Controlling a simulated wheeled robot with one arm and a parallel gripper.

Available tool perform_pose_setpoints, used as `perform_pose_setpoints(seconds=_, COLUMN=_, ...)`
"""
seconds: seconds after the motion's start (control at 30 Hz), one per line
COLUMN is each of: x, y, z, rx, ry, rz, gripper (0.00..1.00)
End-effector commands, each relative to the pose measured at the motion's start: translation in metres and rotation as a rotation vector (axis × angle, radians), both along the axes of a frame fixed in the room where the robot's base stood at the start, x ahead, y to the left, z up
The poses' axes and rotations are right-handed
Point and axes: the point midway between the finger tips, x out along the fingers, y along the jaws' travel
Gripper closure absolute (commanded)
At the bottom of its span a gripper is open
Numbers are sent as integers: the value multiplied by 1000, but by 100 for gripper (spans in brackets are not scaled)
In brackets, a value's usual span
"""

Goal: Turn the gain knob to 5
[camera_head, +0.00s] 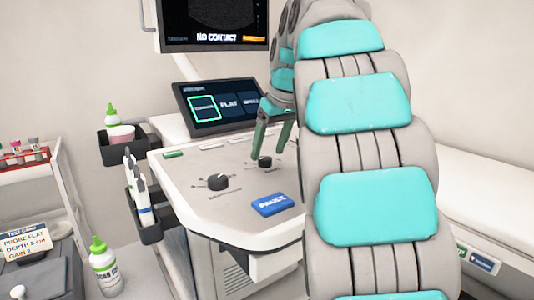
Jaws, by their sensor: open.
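Two dark round knobs sit on the console's white top. The rear knob (265,161) has a short label below it, too small to read surely, perhaps the gain label. The front-left knob (217,180) has a longer label below it and marks around it. My gripper (269,153) points down at the rear knob with its two green fingers apart. The left fingertip is beside the knob's left side in the picture. I cannot tell whether the fingers touch the knob. The rear knob's pointer and setting cannot be read.
A touch screen (218,107) and a monitor (213,22) reading "NO CONTACT" stand behind. Probes (138,190) hang at the console's left. A card (26,245) and a bottle (104,268) are at lower left.

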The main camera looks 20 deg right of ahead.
Motion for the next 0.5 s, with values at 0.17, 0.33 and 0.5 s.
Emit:
perform_pose_setpoints(seconds=0.17, x=6, y=1, z=-14, rx=0, ry=0, rz=-1, gripper=29)
perform_pose_setpoints(seconds=0.33, x=8, y=1, z=-20, rx=1, ry=1, rz=-1, gripper=29)
perform_pose_setpoints(seconds=0.5, x=9, y=1, z=-21, rx=1, ry=0, rz=-1, gripper=29)
